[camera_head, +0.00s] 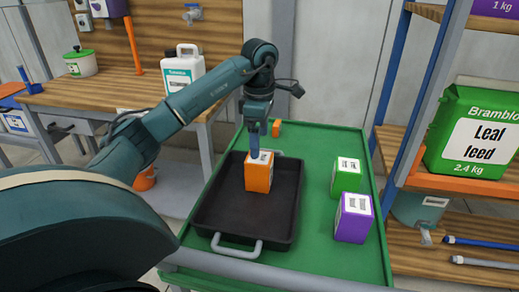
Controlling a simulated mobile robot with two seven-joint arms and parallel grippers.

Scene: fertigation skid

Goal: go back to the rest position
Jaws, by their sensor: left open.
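My left arm comes in from the left and reaches over the green cart top (315,257). My left gripper (254,153) points down, open, right above or at the top of an orange box (259,177). I cannot tell whether it touches the box. The orange box stands upright in a black tray (221,215) with pale handles. My right gripper is not in view.
A green box (346,178) and a purple box (353,218) stand on the cart right of the tray. A small orange object (276,128) lies behind it. A shelf rack with a leaf feed bag (475,135) stands at right; a workbench (125,90) with a white jug (183,70) at left.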

